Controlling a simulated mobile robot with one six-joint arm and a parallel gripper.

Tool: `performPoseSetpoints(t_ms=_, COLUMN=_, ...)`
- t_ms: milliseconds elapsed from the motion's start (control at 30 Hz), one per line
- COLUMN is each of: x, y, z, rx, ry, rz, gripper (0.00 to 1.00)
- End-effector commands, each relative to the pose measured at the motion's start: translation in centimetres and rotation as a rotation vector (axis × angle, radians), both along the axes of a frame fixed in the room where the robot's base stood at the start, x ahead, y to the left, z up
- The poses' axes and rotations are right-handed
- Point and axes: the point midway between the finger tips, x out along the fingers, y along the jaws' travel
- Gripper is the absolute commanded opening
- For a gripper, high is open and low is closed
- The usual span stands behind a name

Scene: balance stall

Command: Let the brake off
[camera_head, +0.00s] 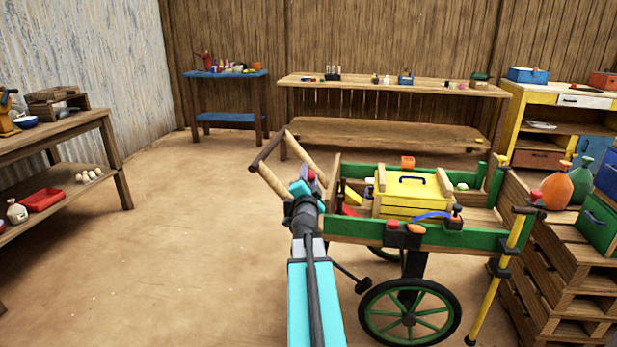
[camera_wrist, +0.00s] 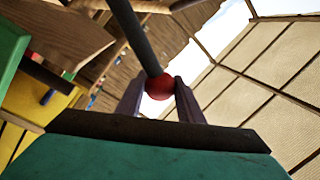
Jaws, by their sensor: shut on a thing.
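The green-sided cart (camera_head: 350,228) stands in front of me on spoked wheels. My gripper (camera_head: 311,178) is at its left end, near the wooden handles. In the wrist view my gripper (camera_wrist: 160,90) is shut on a red ball knob (camera_wrist: 159,87) at the end of a dark rod, one finger on each side. The rod (camera_wrist: 138,38) runs up and to the left from the knob. I take it for the brake lever. In the head view the red knob (camera_head: 309,173) shows small at my fingers; the rod is mostly hidden there.
The cart carries a yellow crate (camera_head: 412,195). A black-knobbed bar (camera_head: 352,280) sticks out low by the wheel (camera_head: 410,312). A yellow pole (camera_head: 497,275) and stacked pallets (camera_head: 560,265) stand at right. The floor at left is clear up to the wooden table (camera_head: 60,127).

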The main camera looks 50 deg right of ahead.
Motion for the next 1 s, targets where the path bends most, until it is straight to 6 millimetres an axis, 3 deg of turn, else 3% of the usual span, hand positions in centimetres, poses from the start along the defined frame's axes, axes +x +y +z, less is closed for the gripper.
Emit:
performPoseSetpoints(t_ms=67, x=-0.5, y=-0.4, z=0.0, rx=0.001, ry=-0.008, rz=-0.010, gripper=0.00)
performPoseSetpoints(t_ms=100, x=-0.5, y=-0.3, z=-0.1, rx=0.001, ry=-0.008, rz=-0.009, gripper=0.39)
performPoseSetpoints(t_ms=200, x=-0.3, y=-0.1, z=-0.1, rx=0.001, ry=-0.006, rz=-0.006, gripper=0.52)
performPoseSetpoints(t_ms=667, x=-0.1, y=0.6, z=-0.1, rx=0.000, ry=-0.003, rz=0.002, gripper=0.52)
performPoseSetpoints(t_ms=1000, x=-1.5, y=2.7, z=-0.4, rx=0.001, ry=-0.003, rz=0.002, gripper=0.52)
